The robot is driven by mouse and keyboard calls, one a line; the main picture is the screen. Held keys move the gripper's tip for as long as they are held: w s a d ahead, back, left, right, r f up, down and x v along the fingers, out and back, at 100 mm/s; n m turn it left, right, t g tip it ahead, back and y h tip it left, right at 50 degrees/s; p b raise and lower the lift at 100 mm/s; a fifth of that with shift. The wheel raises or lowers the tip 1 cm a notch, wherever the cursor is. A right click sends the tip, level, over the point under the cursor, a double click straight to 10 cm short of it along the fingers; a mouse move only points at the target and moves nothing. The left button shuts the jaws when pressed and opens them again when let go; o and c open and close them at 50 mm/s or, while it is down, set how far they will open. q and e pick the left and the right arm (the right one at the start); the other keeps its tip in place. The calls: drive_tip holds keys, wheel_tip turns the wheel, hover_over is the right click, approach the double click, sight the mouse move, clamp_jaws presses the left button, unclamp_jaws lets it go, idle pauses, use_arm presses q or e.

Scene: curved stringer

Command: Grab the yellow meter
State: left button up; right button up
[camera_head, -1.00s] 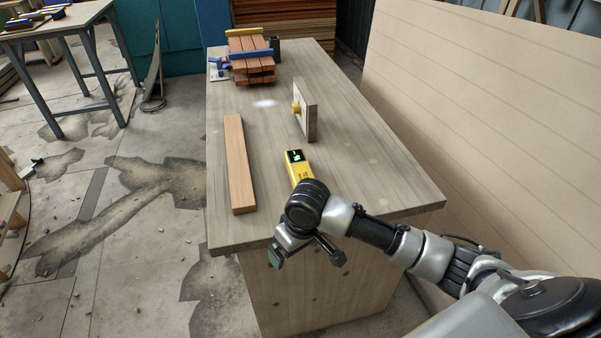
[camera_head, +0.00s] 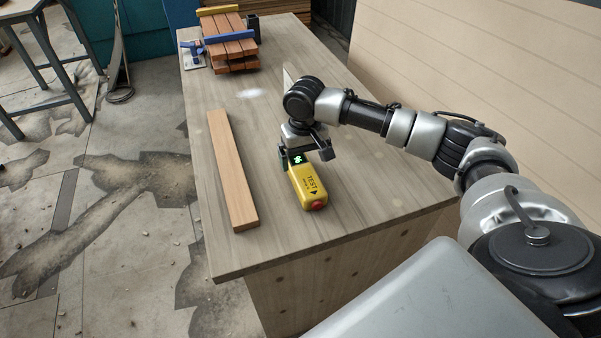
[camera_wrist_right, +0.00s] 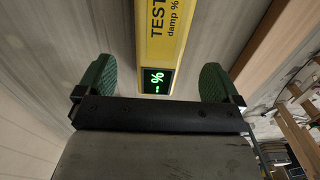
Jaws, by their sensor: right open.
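The yellow meter (camera_head: 308,187) lies on the wooden workbench (camera_head: 345,210), with a lit green display at its far end and a red tip at its near end. My right gripper (camera_head: 305,157) is open above the meter's display end. In the right wrist view, the meter (camera_wrist_right: 172,35) runs up the middle of the picture, with its display between the two green fingertip pads of the gripper (camera_wrist_right: 157,82). Gaps show on both sides, and the pads do not appear to touch it. My left gripper is not in view.
A long wooden plank (camera_head: 232,170) lies left of the meter. Stacked, clamped wood strips (camera_head: 230,50) stand at the bench's far end. The near bench top is clear.

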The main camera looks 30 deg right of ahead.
sight(304, 173)
wheel_tip(304, 173, down, 3)
drive_tip(key=shift+r, duration=0.2)
wheel_tip(304, 173, down, 4)
drive_tip(key=shift+s+r, duration=0.1)
drive_tip(key=shift+r, duration=0.1)
drive_tip(key=shift+f, duration=0.6)
drive_tip(key=c, duration=0.6)
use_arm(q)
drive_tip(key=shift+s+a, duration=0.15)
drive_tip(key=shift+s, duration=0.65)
use_arm(e)
drive_tip(key=c, duration=0.6)
drive_tip(key=shift+r, duration=0.15)
